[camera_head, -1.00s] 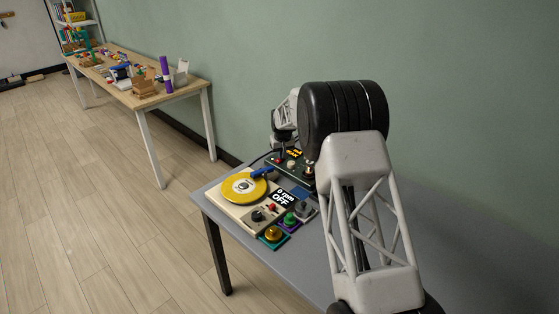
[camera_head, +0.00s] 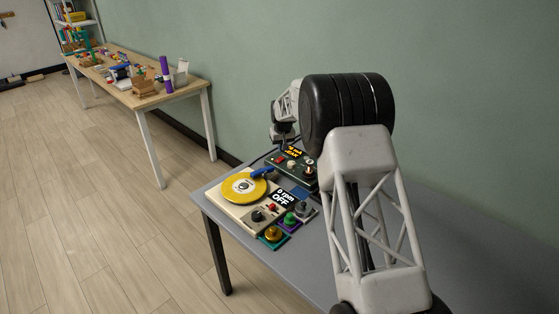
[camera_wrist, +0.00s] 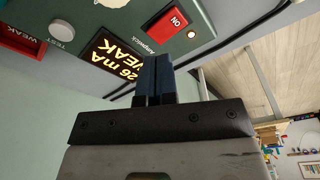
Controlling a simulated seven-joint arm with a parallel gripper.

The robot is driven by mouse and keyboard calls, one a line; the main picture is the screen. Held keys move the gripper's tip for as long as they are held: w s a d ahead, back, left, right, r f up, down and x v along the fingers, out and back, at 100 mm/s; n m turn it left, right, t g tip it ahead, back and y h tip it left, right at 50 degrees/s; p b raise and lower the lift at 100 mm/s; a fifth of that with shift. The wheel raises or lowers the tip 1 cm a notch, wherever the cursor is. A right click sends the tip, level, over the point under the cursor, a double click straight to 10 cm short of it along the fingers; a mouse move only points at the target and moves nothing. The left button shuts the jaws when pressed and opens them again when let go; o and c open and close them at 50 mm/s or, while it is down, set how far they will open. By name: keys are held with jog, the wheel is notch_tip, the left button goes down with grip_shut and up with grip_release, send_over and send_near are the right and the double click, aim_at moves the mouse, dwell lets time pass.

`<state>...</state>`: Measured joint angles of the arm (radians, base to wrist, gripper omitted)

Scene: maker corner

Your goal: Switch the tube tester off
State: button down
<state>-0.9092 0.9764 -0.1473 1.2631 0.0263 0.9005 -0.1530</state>
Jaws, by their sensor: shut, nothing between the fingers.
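The tube tester (camera_head: 300,176) is a dark green box at the back of the grey table. In the wrist view its panel (camera_wrist: 219,14) shows a red rocker switch (camera_wrist: 166,24) marked ON, with a small lit lamp (camera_wrist: 191,33) beside it. Its display (camera_wrist: 112,58) glows with "26 mA WEAK". My gripper (camera_wrist: 155,62) is shut and empty, with its dark fingertips near the switch and display but apparently apart from them. In the head view my gripper (camera_head: 283,137) is above the tester's far left end, partly hidden behind my arm.
A cream turntable (camera_head: 230,206) with a yellow disc and an "0 rpm OFF" display sits in front of the tester. Small button boxes (camera_head: 273,235) stand beside it. The green wall is close behind. A wooden table (camera_head: 150,99) stands far left.

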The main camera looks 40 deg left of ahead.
aim_at(282, 158)
jog(key=shift+r, duration=1.5)
jog(key=shift+d, duration=0.1)
